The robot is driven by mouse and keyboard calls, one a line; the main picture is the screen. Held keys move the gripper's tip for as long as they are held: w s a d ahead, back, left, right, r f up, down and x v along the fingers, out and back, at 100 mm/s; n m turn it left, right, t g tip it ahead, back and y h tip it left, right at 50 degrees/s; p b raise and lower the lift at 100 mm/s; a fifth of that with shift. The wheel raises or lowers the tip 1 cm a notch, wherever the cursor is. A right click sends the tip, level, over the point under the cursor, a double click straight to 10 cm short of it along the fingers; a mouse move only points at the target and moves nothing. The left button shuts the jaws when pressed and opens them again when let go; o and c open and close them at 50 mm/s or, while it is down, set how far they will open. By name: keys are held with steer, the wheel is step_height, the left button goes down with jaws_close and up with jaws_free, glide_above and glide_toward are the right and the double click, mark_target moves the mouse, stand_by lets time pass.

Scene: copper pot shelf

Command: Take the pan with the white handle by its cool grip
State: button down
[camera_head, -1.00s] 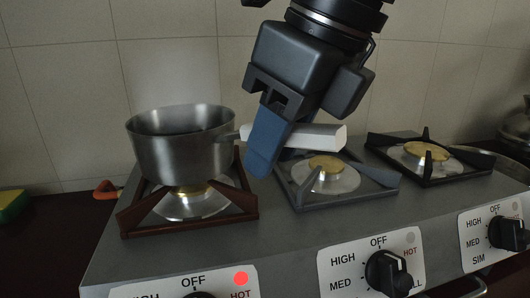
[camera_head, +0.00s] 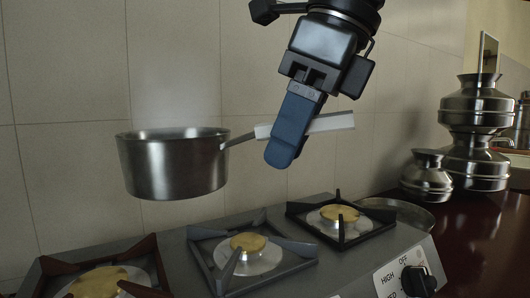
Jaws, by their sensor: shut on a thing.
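The steel pan (camera_head: 172,165) hangs in the air above the stove, roughly level, with faint steam over it. Its white handle (camera_head: 333,122) points right. My gripper (camera_head: 287,140) comes down from above, its blue fingers shut around the white handle near the end closer to the pan. The near finger hides part of the handle. The pan is clear of the burners beneath it.
The stove (camera_head: 190,263) has a reddish burner grate (camera_head: 142,246) at left and two dark grates to the right. Stacked metal pots (camera_head: 475,107), a smaller pot (camera_head: 427,178) and a round metal plate (camera_head: 402,212) stand on the right counter. A tiled wall is behind.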

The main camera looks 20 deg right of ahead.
steer(key=shift+d+r+p, duration=0.1)
steer(key=shift+r+p, duration=1.35)
steer(key=shift+r, duration=1.2)
